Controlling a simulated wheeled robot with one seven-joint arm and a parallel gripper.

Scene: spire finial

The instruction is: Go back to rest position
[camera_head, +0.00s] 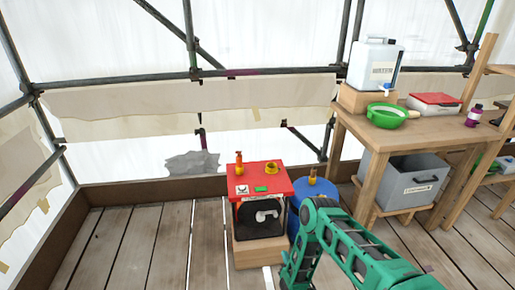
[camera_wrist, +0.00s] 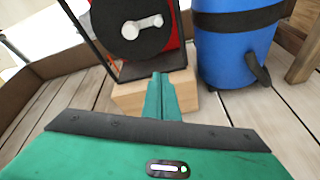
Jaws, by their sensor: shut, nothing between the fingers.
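My gripper (camera_wrist: 159,80) shows in the wrist view as two green fingers pressed together, with nothing between them. It points at the wooden block (camera_wrist: 145,97) under the red-topped machine (camera_head: 262,188); I cannot tell whether it touches the block. In the head view my green arm reaches in from the lower right and bends down beside the machine. The gripper end there is cut off or hidden at the bottom edge. The machine has a black round front with a pale handle (camera_wrist: 141,27).
A blue barrel (camera_wrist: 238,45) stands close to the right of the machine. A wooden workbench (camera_head: 400,135) is at the right, with a water jug (camera_head: 374,68), a green bowl (camera_head: 384,119) and a grey bin (camera_head: 405,183) below. Plank floor (camera_head: 130,240) is clear at left.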

